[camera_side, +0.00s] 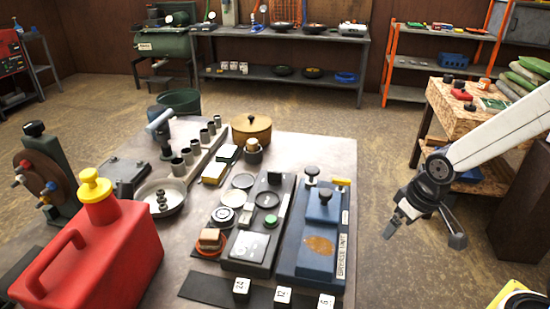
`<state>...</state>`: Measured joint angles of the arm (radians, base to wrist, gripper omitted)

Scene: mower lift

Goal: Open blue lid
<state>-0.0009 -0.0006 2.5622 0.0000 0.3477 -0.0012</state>
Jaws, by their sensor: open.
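A blue lid (307,222) covers a long box on the right side of the workbench. A dark knob (325,195) stands on the lid, and a rust-coloured patch (319,244) marks its front part. The lid appears closed, lying flat. A white label with lettering (342,258) runs along the box's right side. My gripper (427,233) is open and empty, to the right of the box and apart from it, beyond the bench edge in the picture. Its fingers are spread and point down.
A yellow piece (341,182) and another dark knob (312,171) sit at the box's far end. A red fuel can (100,255) fills the front left. Open floor shows right of the bench (285,140).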

